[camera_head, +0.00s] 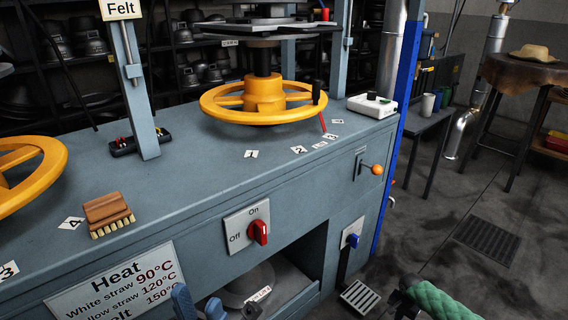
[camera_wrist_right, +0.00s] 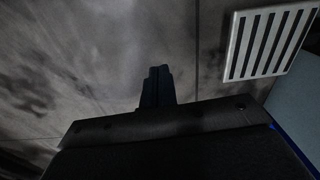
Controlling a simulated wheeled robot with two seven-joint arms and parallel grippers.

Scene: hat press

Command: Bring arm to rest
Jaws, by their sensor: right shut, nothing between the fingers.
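My left gripper (camera_head: 199,302) is at the bottom edge of the head view, in front of the grey-blue press bench (camera_head: 200,190). Its two blue fingertips stand apart with nothing visible between them. The rest of that arm is out of the frame. My right gripper (camera_wrist_right: 157,86) shows in the right wrist view as dark fingers closed together, with nothing held. It points over the dark grey floor (camera_wrist_right: 60,60).
The bench carries yellow handwheels (camera_head: 263,100), a wooden brush (camera_head: 108,214) and a white box (camera_head: 371,105). A red knob (camera_head: 258,232) is on its front. A floor grate (camera_wrist_right: 264,42) lies near my right gripper. A green textured thing (camera_head: 440,301) is at lower right.

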